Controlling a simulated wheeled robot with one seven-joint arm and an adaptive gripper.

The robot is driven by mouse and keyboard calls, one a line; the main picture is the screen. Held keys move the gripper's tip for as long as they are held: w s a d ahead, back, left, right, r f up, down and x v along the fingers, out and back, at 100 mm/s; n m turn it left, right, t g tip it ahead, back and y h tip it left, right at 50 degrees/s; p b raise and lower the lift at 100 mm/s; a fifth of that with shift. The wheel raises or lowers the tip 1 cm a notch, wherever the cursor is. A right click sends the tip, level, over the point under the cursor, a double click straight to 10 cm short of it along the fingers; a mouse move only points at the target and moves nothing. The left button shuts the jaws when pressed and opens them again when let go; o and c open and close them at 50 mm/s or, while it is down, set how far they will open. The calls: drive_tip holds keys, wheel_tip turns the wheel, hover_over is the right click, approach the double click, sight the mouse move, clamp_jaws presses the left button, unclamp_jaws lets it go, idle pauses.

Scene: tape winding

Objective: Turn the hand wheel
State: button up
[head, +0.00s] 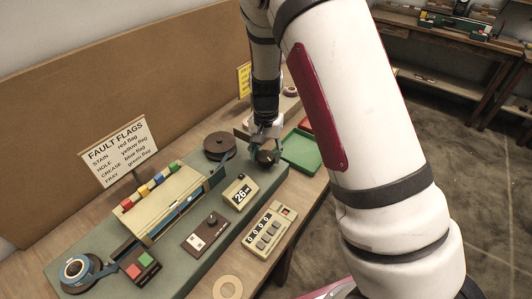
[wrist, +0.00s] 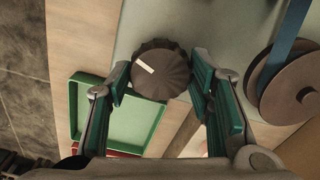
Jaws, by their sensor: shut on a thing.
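The hand wheel is a dark, ribbed round knob (wrist: 160,72) with a white mark on its face, seen between my fingers in the wrist view. In the head view the hand wheel (head: 266,157) sits at the far right end of the grey-green machine bed, partly covered by my gripper (head: 264,143). My gripper reaches it from above, with one green-padded finger on each side, shut on its rim. In the wrist view the white mark points toward the upper left.
A dark take-up reel (head: 218,146) with tape stands close beside the hand wheel. A green tray (head: 302,151) lies on its other side. A counter box (head: 268,232), a box reading 26 (head: 240,191) and a supply reel (head: 75,270) stand nearer. A fault-flags sign (head: 118,153) stands behind.

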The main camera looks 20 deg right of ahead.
sight(266, 156)
drive_tip(key=o, duration=1.2)
drive_tip(key=shift+c, duration=0.2)
wheel_tip(266, 156, up, 12)
